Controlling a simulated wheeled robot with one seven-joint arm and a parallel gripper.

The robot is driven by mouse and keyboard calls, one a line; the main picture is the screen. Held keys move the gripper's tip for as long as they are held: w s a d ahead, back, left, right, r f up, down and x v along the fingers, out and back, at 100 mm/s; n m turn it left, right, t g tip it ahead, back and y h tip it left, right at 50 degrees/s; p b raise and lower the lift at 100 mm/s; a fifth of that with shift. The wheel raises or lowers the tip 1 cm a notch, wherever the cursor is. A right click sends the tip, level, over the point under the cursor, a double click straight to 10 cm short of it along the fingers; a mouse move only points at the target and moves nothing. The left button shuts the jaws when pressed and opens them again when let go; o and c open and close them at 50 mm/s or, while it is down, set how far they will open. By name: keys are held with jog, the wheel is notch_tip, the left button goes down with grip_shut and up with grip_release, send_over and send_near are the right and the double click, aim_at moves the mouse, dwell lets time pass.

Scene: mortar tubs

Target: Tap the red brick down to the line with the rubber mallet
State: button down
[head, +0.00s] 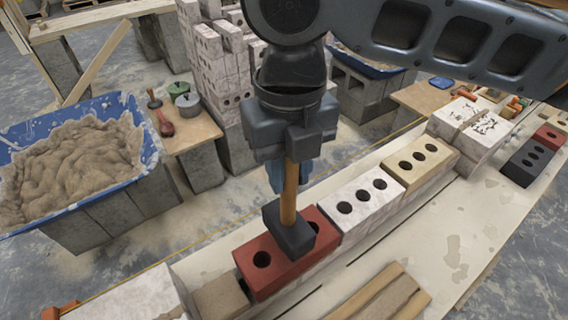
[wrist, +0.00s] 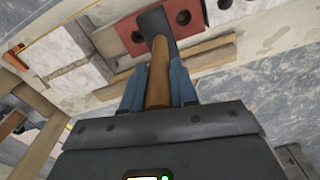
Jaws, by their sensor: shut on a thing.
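The red brick (head: 262,281) lies in the row on the wall, between a low brown piece and a white brick; it also shows in the wrist view (wrist: 126,34). My gripper (head: 290,178) is shut on the wooden handle of the rubber mallet (head: 288,232), its blue fingers on either side of the handle in the wrist view (wrist: 157,90). The mallet's dark head is over the brick's middle and hides part of its top. I cannot tell whether it touches. The yellow line (head: 212,247) runs along the wall's far side; the brick's height against it is unclear.
The white brick (head: 362,198) and a tan brick (head: 420,162) continue the row to the right. A blue tub (head: 142,165) of mortar stands left, beside a small table (head: 196,131) with tools. Lumber (head: 392,296) lies in front.

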aim_at(288, 189)
notch_tip(288, 189, down, 4)
jog(key=shift+r+b, duration=0.1)
jog(key=shift+b, duration=1.1)
notch_tip(288, 189, up, 4)
jog(key=p, duration=0.4)
jog(key=shift+r, duration=0.25)
jog(key=shift+f, duration=0.15)
jog(key=shift+a+f, duration=0.15)
jog(key=shift+a, duration=0.05)
jog(key=shift+d+f, duration=0.15)
jog(key=shift+d, duration=0.05)
jog(key=shift+b, duration=0.3)
